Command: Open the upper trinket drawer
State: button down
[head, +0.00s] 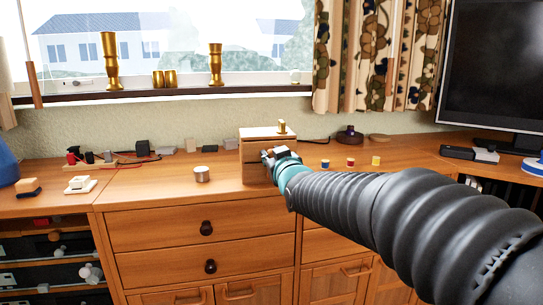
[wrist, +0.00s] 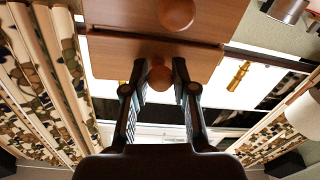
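The small wooden trinket box (head: 256,133) stands on the cabinet top in the head view, with my gripper (head: 268,155) at its front. The wrist view is upside down, so the upper drawer (wrist: 112,58) shows below the lower drawer (wrist: 120,12). The upper drawer's round wooden knob (wrist: 159,78) sits between the two dark fingers of my gripper (wrist: 160,72). The fingers flank it closely and seem to press on it. The lower drawer's knob (wrist: 177,13) is free. My gripper and arm hide part of the box front; I see no clear drawer gap.
A dark round object (head: 349,135) and a monitor (head: 490,70) are behind right. The cabinet top left of the cup has some free room.

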jog(key=shift+s, duration=0.1)
jog(key=b+v, duration=0.4)
jog(key=v, duration=0.2)
jog(key=shift+s+a+b, duration=0.25)
jog(key=shift+s+b, duration=0.1)
jog(key=c, duration=0.9)
grip_release()
jog(key=shift+s, duration=0.1)
jog(key=v, duration=1.1)
jog(key=shift+s+d+f, duration=0.1)
jog(key=shift+s, duration=0.25)
